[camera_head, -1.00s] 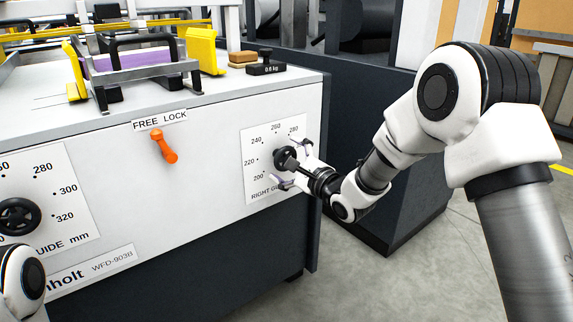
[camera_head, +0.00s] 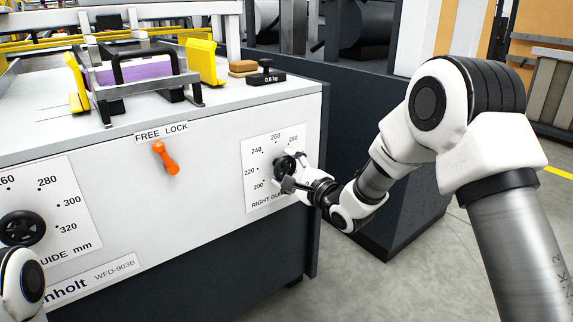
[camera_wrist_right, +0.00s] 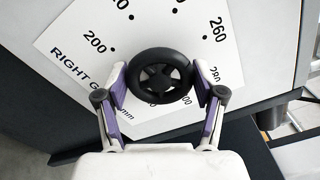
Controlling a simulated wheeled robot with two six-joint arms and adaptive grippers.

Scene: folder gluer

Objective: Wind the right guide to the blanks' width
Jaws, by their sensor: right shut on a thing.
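The right guide's black handwheel (camera_head: 282,162) is on the white front panel of the machine, over a round scale (camera_head: 251,182) with printed numbers. My right gripper (camera_head: 288,171) is shut on this wheel. In the right wrist view its purple-lined fingers press on opposite sides of the wheel's rim (camera_wrist_right: 160,54). The wheel's pointer setting cannot be read. The purple blanks (camera_head: 130,75) lie on the machine top between a left yellow guide plate (camera_head: 75,78) and a right yellow guide plate (camera_head: 202,62). My left gripper is out of view.
An orange lever (camera_head: 165,158) hangs below the FREE LOCK label. Another black handwheel (camera_head: 20,229) with its own scale is at the left. A 0.6 kg black weight (camera_head: 266,77) and a brown block (camera_head: 242,68) sit on the machine top. Floor is free at the lower right.

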